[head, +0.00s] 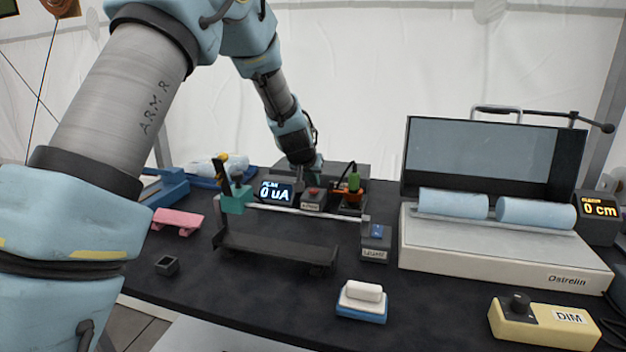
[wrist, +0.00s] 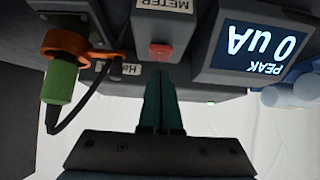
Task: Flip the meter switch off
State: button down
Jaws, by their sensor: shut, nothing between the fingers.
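The meter switch is a small grey box (head: 312,205) with a red rocker (wrist: 160,50) on it, standing near the back of the dark table. In the wrist view, which is upside down, its METER label (wrist: 167,4) shows beside the rocker. My gripper (wrist: 160,78) is shut and empty. Its teal fingertips point at the red rocker and are very close to it; I cannot tell if they touch. In the head view my gripper (head: 311,174) is behind and above the box. The meter display (head: 275,192) reads PEAK 0 uA.
A green plug in an orange ring (head: 350,188) stands just right of the switch, with a dark cable. A rail frame (head: 275,250) stands in front. A large Ostrelin unit (head: 500,252) fills the right. A white block (head: 362,292) and a DIM box (head: 545,322) are nearer.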

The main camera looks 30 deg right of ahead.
aim_at(314, 189)
jog(key=shift+r, duration=0.1)
jog(key=r+p, duration=0.1)
jog(key=r, duration=0.1)
jog(key=r+p, duration=0.1)
jog(key=r, duration=0.1)
jog(key=shift+w+d+r+p, duration=0.2)
jog(key=shift+r+p, duration=0.1)
jog(key=shift+r, duration=0.05)
jog(key=b+v, duration=0.2)
jog(key=v, duration=0.7)
jog(key=shift+w+d+r, duration=0.2)
jog(key=shift+r, duration=0.2)
